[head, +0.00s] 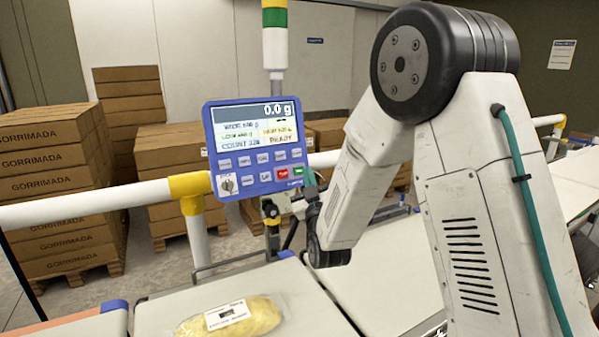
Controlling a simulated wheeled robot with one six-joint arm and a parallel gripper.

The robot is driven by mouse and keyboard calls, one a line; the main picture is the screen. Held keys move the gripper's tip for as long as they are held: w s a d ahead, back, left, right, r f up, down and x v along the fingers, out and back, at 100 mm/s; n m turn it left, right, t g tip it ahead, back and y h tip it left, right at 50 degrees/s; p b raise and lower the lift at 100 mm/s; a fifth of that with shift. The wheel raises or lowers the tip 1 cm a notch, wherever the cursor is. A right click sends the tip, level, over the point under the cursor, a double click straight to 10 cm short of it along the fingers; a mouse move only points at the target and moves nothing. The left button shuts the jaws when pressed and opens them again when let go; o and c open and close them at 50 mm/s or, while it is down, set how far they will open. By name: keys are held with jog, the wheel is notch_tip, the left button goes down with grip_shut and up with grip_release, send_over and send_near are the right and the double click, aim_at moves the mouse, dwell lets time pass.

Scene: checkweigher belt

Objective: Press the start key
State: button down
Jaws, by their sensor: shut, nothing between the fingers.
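The display reads 0.0 g and READY. In its bottom key row, a green key (298,174) sits at the right end, beside a red key (282,174). The lettering on both is too small to read; the green one looks like the start key.
A bagged yellow product (232,317) with a white label lies on the pale belt (165,303) in front. Stacked brown cartons (45,185) on pallets stand behind. A signal tower (275,45) rises above the panel.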

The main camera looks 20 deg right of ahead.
aim_at(299, 171)
jog(key=shift+w+a+f, duration=0.15)
jog(key=shift+w+f, duration=0.1)
jog(key=shift+w, duration=0.5)
jog(key=shift+w, duration=0.1)
dwell(1.5)
jog(key=shift+w+f, duration=0.1)
jog(key=shift+w, duration=0.15)
